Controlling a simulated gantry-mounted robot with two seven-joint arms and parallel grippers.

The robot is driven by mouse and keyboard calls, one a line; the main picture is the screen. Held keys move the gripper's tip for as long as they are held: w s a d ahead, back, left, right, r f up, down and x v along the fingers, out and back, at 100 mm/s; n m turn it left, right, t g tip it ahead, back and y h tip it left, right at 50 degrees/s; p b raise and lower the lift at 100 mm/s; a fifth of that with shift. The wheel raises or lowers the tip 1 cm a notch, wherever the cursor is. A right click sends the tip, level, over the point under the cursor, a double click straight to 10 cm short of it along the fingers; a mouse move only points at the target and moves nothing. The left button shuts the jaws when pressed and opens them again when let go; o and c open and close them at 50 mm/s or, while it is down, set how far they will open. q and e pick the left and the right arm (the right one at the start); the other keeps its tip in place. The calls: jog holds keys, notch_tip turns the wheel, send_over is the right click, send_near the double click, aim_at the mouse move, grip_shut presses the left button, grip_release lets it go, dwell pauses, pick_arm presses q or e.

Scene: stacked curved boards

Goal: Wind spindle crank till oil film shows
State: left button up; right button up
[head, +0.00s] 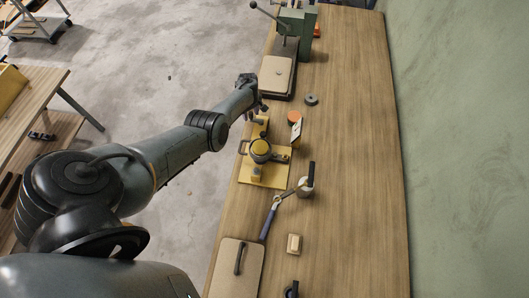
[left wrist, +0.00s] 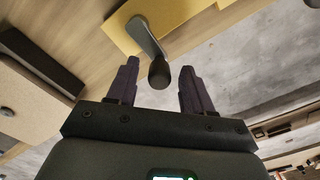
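The spindle fixture sits on a yellow base plate (head: 272,180) near the left edge of the bench, with a round dark-and-yellow part (head: 261,149) in its middle. Its crank shows in the left wrist view as a grey arm (left wrist: 146,35) ending in a dark knob (left wrist: 159,75). My left gripper (head: 259,107) is at the far end of the fixture. In the left wrist view its two fingers (left wrist: 159,75) are open, with the knob in the gap between them and no clear contact. I cannot make out any oil film. My right gripper is not in view.
A beige-topped tray (head: 277,74) and a green machine (head: 297,22) stand beyond the fixture. The bench's right side is clear.

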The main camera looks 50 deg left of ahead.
pick_arm(q)
jog(key=shift+r, duration=0.15)
notch_tip(320, 180, up, 7)
jog(key=p, duration=0.7)
dwell(0.4)
jog(key=s+d+r+m+t, duration=0.1)
jog(key=s+d+r+m, duration=0.4)
jog(key=d, duration=0.7)
jog(key=s+d+r+m+t, duration=0.1)
jog(key=s+d+r+m, duration=0.5)
jog(key=d, duration=0.6)
jog(key=s+d+r+m+t, duration=0.1)
jog(key=s+d+r+m, duration=0.5)
jog(key=s+d+m, duration=0.2)
jog(key=s+d, duration=0.2)
jog(key=d, duration=0.1)
jog(key=shift+s+d+m+t, duration=0.3)
jog(key=shift+s+d, duration=0.1)
